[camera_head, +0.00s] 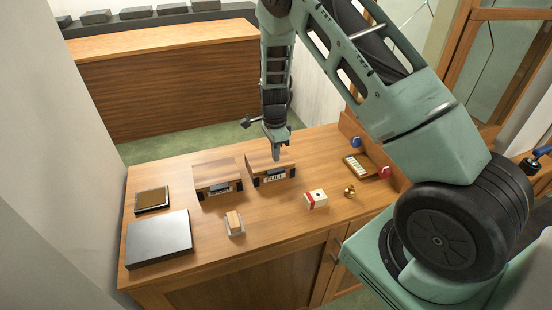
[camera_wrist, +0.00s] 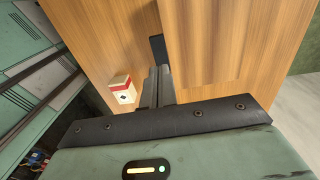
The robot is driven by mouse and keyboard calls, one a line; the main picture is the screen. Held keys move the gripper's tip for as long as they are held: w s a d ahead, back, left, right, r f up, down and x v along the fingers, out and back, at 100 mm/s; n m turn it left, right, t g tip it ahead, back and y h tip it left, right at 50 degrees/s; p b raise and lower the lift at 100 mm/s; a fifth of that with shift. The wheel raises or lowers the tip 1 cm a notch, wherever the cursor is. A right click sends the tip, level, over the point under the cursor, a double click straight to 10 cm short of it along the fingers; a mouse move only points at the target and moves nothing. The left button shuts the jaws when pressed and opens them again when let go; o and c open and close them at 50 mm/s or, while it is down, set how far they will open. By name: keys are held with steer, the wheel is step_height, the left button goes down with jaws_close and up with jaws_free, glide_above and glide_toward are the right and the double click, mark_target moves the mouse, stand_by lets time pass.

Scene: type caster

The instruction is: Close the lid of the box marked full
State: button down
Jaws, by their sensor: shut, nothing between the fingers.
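The wooden box marked FULL (camera_head: 262,173) stands near the back middle of the counter, its white label facing front. Its wooden top looks low and near level; I cannot tell if the lid is fully down. My gripper (camera_head: 279,156) points down at the top of this box, toward its right side, with the fingers together and empty. Contact with the lid is unclear. In the wrist view the shut fingers (camera_wrist: 156,88) show in front of wood, with a dark strip beyond them. The box's label is hidden there.
A similar wooden box (camera_head: 214,178) stands just left. A white-and-red block (camera_head: 316,200), also in the wrist view (camera_wrist: 122,93), lies in front right.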

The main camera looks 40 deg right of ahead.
mark_target(276, 171)
steer(key=shift+s+f+p, duration=0.15)
steer(key=shift+f+p, duration=0.7)
steer(key=shift+f, duration=1.25)
